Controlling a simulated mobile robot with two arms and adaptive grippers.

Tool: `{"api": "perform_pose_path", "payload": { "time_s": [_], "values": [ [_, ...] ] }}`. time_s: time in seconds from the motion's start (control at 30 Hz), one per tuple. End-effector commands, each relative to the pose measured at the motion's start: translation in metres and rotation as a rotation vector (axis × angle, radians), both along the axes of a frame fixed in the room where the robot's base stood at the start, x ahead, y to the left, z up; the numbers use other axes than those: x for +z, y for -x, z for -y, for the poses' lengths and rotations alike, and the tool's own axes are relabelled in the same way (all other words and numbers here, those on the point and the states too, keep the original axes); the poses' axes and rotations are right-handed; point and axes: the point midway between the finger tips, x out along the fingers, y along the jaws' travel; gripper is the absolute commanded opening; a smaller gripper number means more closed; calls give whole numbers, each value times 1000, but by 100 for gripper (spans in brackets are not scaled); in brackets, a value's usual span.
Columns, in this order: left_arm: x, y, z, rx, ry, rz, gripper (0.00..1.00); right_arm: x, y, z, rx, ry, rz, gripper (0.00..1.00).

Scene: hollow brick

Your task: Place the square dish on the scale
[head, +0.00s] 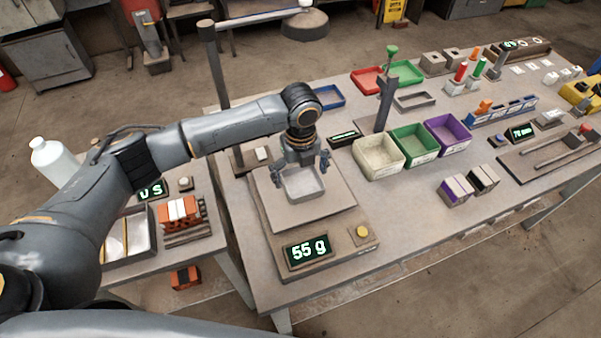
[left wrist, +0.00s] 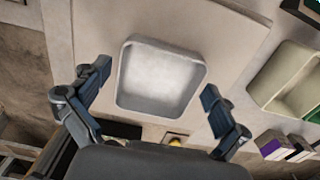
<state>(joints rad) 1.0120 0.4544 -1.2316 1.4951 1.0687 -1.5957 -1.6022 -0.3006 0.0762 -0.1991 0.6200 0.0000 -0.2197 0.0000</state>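The square dish (head: 305,187) is a small pale grey tray with raised walls. It sits upright on the flat plate of the scale (head: 340,222), whose green display (head: 307,250) reads 55 g. My left gripper (head: 301,172) is just above the dish, pointing down, with its fingers spread on either side. In the left wrist view the empty dish (left wrist: 161,76) lies between the two fingers, with a gap on both sides. My right gripper is in neither view.
Cream (head: 378,157), green (head: 414,144) and purple (head: 449,134) bins stand right of the scale, near a dark post (head: 385,103).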

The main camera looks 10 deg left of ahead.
Motion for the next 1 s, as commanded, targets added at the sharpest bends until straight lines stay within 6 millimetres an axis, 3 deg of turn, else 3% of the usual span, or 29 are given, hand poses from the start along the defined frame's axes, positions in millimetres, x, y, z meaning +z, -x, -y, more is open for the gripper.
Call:
{"api": "perform_pose_path", "payload": {
  "time_s": [0.27,0.43,0.8,1.0],
  "values": [
    [1,0,0,0,0,0,100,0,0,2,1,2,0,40],
    [14,-1,0,1,2,3,100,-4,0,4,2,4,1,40],
    [90,-1,1,0,2,4,100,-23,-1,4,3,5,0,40],
    [116,0,0,1,0,1,100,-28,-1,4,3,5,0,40]
  ]
}}
